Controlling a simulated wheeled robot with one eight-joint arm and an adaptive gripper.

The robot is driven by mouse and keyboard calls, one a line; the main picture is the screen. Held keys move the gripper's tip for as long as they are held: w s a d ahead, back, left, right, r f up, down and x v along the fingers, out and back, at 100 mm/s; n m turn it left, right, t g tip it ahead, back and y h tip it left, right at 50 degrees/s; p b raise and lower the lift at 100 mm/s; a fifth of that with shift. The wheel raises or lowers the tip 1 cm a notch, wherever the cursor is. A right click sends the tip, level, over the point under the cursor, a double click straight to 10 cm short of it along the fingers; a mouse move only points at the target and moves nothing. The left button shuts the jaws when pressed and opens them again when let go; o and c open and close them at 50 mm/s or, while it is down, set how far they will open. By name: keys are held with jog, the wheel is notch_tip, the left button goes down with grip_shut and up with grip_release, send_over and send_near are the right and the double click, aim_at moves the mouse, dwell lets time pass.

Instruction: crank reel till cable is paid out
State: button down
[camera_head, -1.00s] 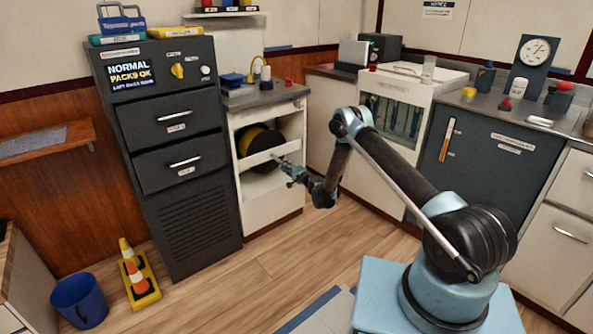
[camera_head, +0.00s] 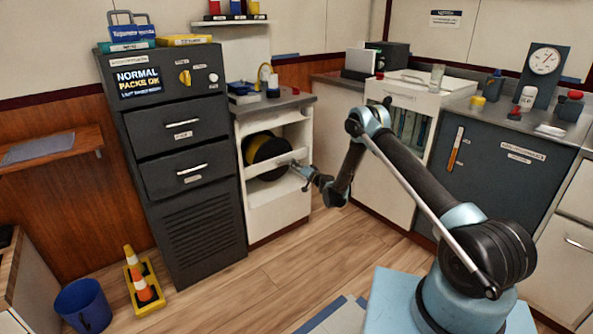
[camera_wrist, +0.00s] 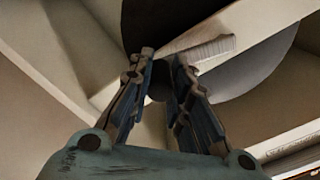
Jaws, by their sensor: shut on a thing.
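The reel (camera_head: 266,154), a black drum with a yellow edge, sits in the open bay of the white cabinet in the head view. My gripper (camera_head: 300,170) is at the front of this bay, at the reel's lower right. In the wrist view my gripper (camera_wrist: 160,85) has its two fingers closed around a small dark round piece, apparently the crank handle (camera_wrist: 158,90). The dark reel disc (camera_wrist: 245,70) shows just beyond the fingers. Most of the handle is hidden between the fingers. The cable itself cannot be made out.
A white bar (camera_head: 276,161) crosses the bay in front of the reel. The dark cabinet (camera_head: 190,215) stands directly left. The floor (camera_head: 265,270) in front is clear; a cone (camera_head: 141,285) and blue bucket (camera_head: 83,304) stand at the lower left.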

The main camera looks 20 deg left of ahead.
jog(key=shift+s+a+r, duration=0.1)
jog(key=shift+a, duration=0.05)
jog(key=c, duration=1.5)
grip_release()
jog(key=shift+o, duration=0.2)
jog(key=v, duration=0.7)
jog(key=shift+d, duration=0.3)
jog(key=shift+s, duration=0.1)
